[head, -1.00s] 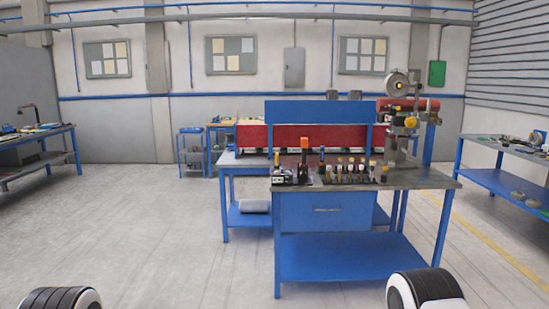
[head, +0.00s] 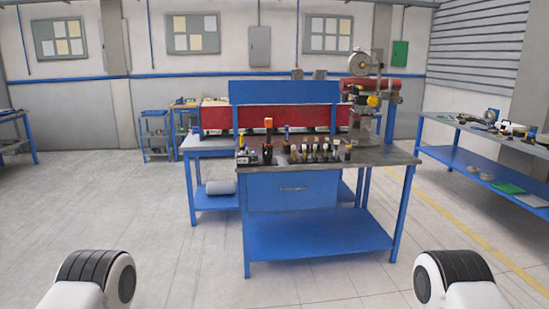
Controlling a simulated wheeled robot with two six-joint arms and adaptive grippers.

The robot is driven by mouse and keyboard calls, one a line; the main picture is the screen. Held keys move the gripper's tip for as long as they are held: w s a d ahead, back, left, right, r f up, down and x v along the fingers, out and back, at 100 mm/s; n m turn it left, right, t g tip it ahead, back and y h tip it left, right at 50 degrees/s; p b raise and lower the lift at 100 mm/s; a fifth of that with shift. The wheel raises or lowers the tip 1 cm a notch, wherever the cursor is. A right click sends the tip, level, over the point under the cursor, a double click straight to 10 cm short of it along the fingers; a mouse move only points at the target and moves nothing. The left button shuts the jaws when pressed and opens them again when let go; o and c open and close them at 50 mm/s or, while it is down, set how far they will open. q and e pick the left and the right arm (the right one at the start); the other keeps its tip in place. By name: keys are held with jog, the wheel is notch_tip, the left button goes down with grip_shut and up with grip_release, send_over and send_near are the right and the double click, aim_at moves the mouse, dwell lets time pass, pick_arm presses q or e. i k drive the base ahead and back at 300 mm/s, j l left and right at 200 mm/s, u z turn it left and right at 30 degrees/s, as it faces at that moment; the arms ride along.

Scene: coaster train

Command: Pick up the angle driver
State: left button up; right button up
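Several small tools stand in a row on the front workbench (head: 395,158), in the head view. At the row's left end are a low black-and-grey item (head: 246,156) and an upright dark tool with an orange top (head: 268,143). To their right stand several dark tools with yellowish or white tops (head: 315,152). They are too small for me to tell which is the angle driver. Neither of my grippers is in view; only rounded black-and-white parts of my arms show at the bottom corners.
The blue workbench has a drawer (head: 292,190) and a lower shelf (head: 310,235). A red machine (head: 215,117) stands behind it, and a machine with a reel (head: 360,63) at its right. Another blue bench (head: 440,152) stands at the right. The floor in front is clear.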

aim_at(269, 121)
jog(key=i+l+z, duration=0.25)
jog(key=i, duration=1)
jog(key=i+l+z, duration=0.15)
jog(key=i+z, duration=0.15)
jog(key=i, duration=0.95)
